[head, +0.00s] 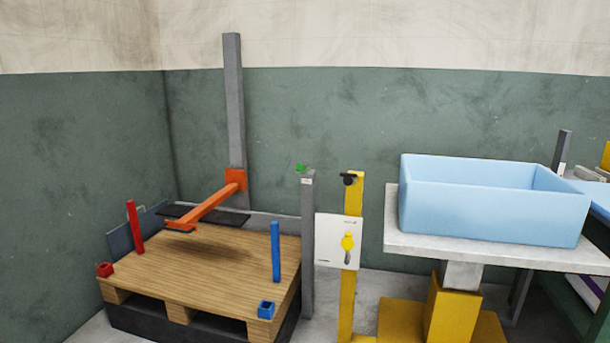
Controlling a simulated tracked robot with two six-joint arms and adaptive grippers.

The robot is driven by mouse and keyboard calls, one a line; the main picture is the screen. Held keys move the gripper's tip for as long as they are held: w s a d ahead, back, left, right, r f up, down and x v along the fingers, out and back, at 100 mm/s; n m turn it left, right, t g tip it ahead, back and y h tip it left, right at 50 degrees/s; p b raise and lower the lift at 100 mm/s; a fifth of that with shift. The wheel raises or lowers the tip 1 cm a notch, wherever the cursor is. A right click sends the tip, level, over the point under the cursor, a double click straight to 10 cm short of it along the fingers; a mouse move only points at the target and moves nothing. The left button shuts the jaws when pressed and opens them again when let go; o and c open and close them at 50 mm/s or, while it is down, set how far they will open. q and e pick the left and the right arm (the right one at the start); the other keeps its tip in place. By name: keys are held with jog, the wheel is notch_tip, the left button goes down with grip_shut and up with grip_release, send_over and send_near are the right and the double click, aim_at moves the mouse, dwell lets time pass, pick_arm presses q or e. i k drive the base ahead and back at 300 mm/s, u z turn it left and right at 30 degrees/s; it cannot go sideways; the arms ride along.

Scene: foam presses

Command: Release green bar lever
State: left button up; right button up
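A small green piece (301,168) shows at the top of a short grey post (308,245), at the right edge of the wooden pallet. It is too small to tell whether it is the green bar lever or how it is set. No other green lever shows. Neither of my grippers is in view.
The wooden pallet (205,262) carries an upright red bar (135,227) and blue bar (275,250). An orange arm (207,205) reaches over it from a tall grey column (234,110). A yellow post (354,200) holds a white panel (325,240). A blue tub (490,210) stands right.

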aim_at(302, 168)
jog(key=u, duration=0.1)
jog(key=i, duration=0.35)
jog(key=u, duration=0.65)
jog(key=i, duration=1.8)
jog(key=z, duration=0.2)
